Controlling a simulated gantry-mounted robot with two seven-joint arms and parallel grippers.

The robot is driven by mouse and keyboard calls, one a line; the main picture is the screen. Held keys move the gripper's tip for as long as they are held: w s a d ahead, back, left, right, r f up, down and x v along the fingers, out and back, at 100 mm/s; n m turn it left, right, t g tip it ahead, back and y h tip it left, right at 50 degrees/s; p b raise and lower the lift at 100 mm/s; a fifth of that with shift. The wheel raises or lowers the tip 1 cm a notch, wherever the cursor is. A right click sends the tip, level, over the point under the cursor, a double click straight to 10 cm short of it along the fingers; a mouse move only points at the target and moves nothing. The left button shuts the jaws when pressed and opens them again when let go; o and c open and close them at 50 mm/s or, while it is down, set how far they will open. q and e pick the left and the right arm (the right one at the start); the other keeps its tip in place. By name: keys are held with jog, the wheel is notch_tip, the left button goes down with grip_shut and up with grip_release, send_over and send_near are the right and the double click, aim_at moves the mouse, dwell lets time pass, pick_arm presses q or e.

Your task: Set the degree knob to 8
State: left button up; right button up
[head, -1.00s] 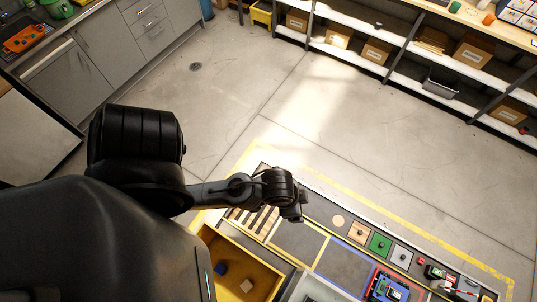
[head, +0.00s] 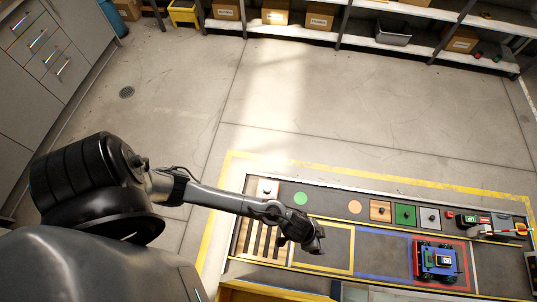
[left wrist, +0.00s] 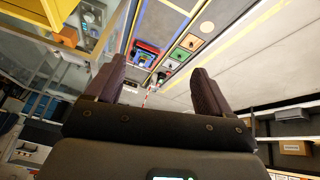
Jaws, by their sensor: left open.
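No knob can be read as the degree knob, and no numbers are legible. Small dark knobs sit on a wooden tile (head: 380,210), a green tile (head: 405,214) and a grey tile (head: 429,217) along the bench's far strip. My left gripper (head: 314,243) is over the bench's left part, left of these three tiles and the device. In the left wrist view its fingers (left wrist: 158,85) are apart and empty. My right gripper is out of view.
A slatted wooden piece (head: 262,237) lies beneath my left arm. Green (head: 300,198) and orange (head: 354,206) discs lie along the far strip. Open floor lies beyond the bench, before the shelves (head: 350,38).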

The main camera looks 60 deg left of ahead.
pick_arm(q)
jog(key=a+f+g+b, duration=0.15)
jog(key=f+b, duration=0.25)
jog(key=f, duration=0.6)
jog(key=a+f+b, duration=0.3)
jog(key=f+b, duration=0.2)
jog(key=f, duration=0.4)
jog(key=n+g+y+b, duration=0.3)
jog(key=n+b, duration=0.3)
jog(key=b, duration=1.7)
send_over(267, 188)
notch_tip(267, 188, down, 28)
jog(key=f+b, duration=0.8)
jog(key=f, duration=0.2)
jog(key=shift+w+f, duration=0.15)
jog(key=shift+w, duration=0.05)
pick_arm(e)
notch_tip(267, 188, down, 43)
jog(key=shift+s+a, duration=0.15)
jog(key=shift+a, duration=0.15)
pick_arm(q)
jog(key=c, duration=1.1)
jog(key=shift+o, duration=0.2)
jog(key=shift+m, duration=0.3)
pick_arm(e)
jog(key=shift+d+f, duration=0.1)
